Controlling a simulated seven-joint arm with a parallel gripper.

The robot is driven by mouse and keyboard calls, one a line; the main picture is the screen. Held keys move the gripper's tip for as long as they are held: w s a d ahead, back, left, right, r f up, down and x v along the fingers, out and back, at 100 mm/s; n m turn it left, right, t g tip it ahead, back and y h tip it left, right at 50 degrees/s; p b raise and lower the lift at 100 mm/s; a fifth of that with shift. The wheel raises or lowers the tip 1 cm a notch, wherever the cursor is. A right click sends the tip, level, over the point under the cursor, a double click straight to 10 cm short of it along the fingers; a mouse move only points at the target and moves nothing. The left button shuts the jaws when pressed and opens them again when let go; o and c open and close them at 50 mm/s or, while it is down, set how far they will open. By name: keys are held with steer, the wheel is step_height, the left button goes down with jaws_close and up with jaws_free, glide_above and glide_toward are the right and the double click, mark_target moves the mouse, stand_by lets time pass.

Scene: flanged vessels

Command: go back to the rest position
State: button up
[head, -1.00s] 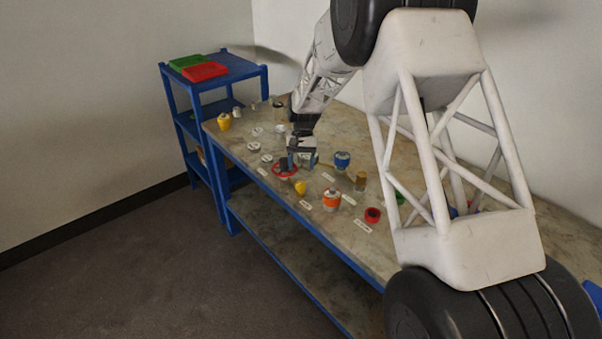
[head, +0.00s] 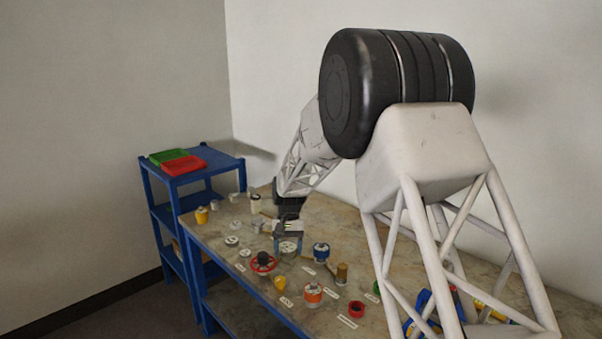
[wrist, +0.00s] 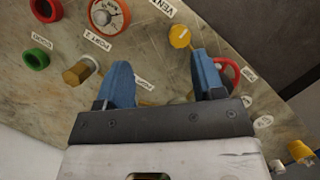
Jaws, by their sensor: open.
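My gripper (head: 288,232) hangs above the table in the head view, a little behind the red handwheel-like ring (head: 263,263). The red ring (wrist: 232,68) shows partly behind the right finger there, and a yellow piece (wrist: 180,37) lies beyond the fingertips. It cannot be told from these views how high the fingers are above the table.
An orange vessel (head: 312,295), a blue-topped vessel (head: 321,251), a brass cylinder (head: 341,272) and a small red ring (head: 356,309) stand on the table (head: 215,262) near my gripper. A blue shelf (head: 195,170) with green and red trays stands at the left.

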steer(key=s+d+r+t, duration=0.2)
steer(key=s+d+r, duration=0.5)
steer(key=s+r, duration=0.3)
steer(key=s+d+r+t, duration=0.1)
steer(key=s+d+r, duration=0.65)
steer(key=s, duration=0.45)
steer(key=s+d+t, duration=0.1)
steer(key=s+d, duration=0.3)
steer(key=s, duration=0.9)
steer(key=s+d+t, duration=0.2)
steer(key=s+d, duration=0.2)
steer(key=s, duration=0.8)
steer(key=shift+s+d+f+t, duration=0.3)
steer(key=shift+s, duration=0.1)
